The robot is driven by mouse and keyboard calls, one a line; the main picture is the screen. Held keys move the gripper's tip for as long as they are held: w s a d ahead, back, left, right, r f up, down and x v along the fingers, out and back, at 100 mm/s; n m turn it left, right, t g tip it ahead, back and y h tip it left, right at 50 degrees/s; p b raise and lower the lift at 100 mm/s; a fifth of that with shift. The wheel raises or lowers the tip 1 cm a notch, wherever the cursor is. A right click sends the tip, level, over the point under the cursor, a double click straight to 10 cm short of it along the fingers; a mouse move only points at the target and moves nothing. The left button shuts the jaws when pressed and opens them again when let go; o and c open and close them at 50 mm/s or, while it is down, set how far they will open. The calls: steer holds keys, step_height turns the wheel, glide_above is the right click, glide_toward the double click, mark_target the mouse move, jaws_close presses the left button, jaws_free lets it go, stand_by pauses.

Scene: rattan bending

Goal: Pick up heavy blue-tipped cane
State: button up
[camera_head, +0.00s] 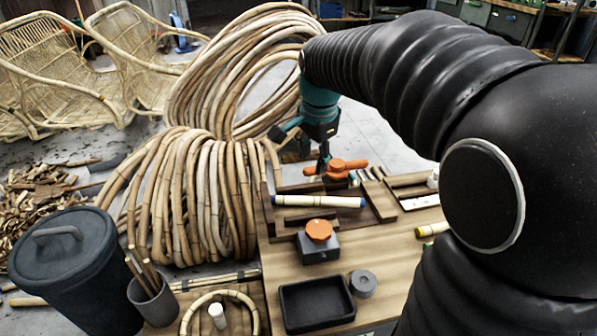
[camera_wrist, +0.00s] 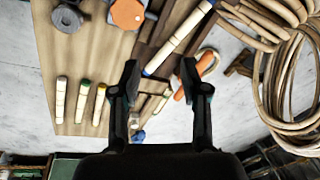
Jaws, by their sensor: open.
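My gripper (camera_head: 323,164) is above the back of the fixture, behind the cane. In the wrist view my gripper (camera_wrist: 159,70) is open with nothing between its fingers. An orange-handled clamp (camera_head: 337,168) partly overlaps my gripper in the head view.
An orange knob on a dark block (camera_head: 319,231) stands in front of the cane. A black tray (camera_head: 316,304) is at the bench front. Shorter canes with green (camera_wrist: 84,95) and yellow (camera_wrist: 99,103) tips lie aside. Large rattan coils (camera_head: 190,200) stand left of the bench.

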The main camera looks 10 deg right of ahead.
steer(key=w+f+m+g+b, duration=0.2)
steer(key=w+f+m, duration=0.6)
steer(key=w+f, duration=0.45)
glide_above(300, 197)
step_height(300, 197, down, 7)
steer(key=shift+w+r+b, duration=0.1)
steer(key=shift+b, duration=0.3)
steer(key=shift+f+b, duration=0.35)
steer(key=shift+f, duration=2.35)
jaws_close()
